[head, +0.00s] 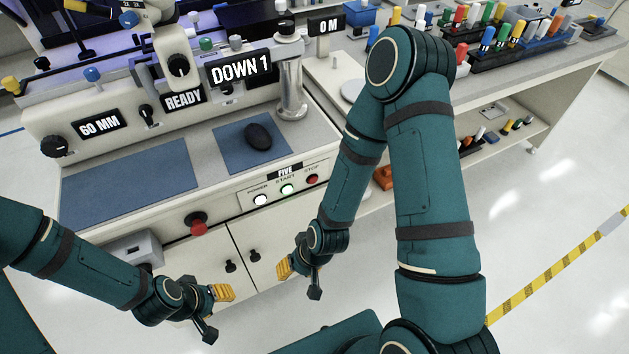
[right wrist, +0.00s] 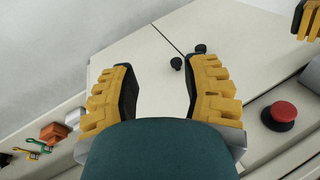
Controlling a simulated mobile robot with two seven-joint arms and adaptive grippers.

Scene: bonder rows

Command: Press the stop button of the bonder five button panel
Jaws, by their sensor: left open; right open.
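The panel marked FIVE (head: 276,188) is on the front of the bonder bench in the head view. Its stop button (head: 312,180) is small, red and at the right end. The panel does not show there. My left gripper (head: 217,308) is open and empty, lower left.
A larger red mushroom button (head: 197,223) sits on the bench front left of the panel; it shows in the right wrist view (right wrist: 283,115). An orange block (head: 383,178) is on a lower shelf.

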